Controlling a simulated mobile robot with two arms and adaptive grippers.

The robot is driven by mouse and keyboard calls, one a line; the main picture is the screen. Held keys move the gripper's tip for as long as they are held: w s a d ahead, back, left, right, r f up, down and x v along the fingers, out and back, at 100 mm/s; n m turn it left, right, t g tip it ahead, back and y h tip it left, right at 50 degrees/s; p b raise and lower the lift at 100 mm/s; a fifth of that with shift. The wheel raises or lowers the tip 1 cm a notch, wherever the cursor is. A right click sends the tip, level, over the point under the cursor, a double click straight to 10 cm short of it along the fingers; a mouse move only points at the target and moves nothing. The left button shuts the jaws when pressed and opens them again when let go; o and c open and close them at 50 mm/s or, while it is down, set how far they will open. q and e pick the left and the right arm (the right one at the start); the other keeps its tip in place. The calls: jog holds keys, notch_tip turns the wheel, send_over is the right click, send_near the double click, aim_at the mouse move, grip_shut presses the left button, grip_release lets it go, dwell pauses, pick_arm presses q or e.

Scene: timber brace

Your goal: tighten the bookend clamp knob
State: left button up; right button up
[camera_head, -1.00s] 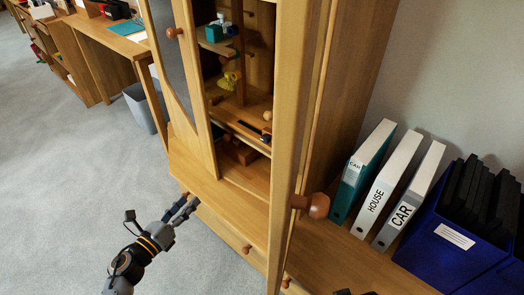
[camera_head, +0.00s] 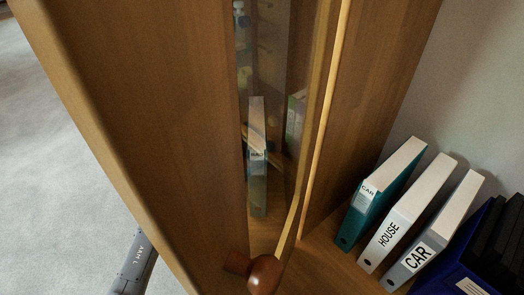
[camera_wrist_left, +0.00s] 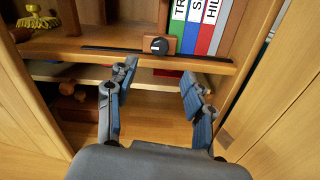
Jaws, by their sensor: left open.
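In the left wrist view, the dark round clamp knob (camera_wrist_left: 158,46) with a light mark sits on the front of the brown wooden bookend (camera_wrist_left: 173,43). The bookend stands beside upright binders (camera_wrist_left: 205,38) on a shelf, behind a dark rail (camera_wrist_left: 120,52) along the shelf edge. My left gripper (camera_wrist_left: 160,75) is open and empty, its two fingers apart below and in front of the knob, not touching it. In the head view only a piece of my left arm shows at the bottom left; the gripper and knob are hidden behind wood panels. My right gripper is not in view.
In the left wrist view, wooden panels flank the opening, and a lower compartment holds reddish-brown objects (camera_wrist_left: 75,103). In the head view a large wood panel (camera_head: 150,110) and a round wooden handle (camera_head: 264,274) stand close. Binders (camera_head: 392,225) and a blue box (camera_head: 470,262) are at right.

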pick_arm(q)
jog(key=x, duration=0.8)
jog(key=shift+w+d+b, duration=0.15)
jog(key=shift+b, duration=0.15)
jog(key=shift+f, duration=0.1)
grip_shut()
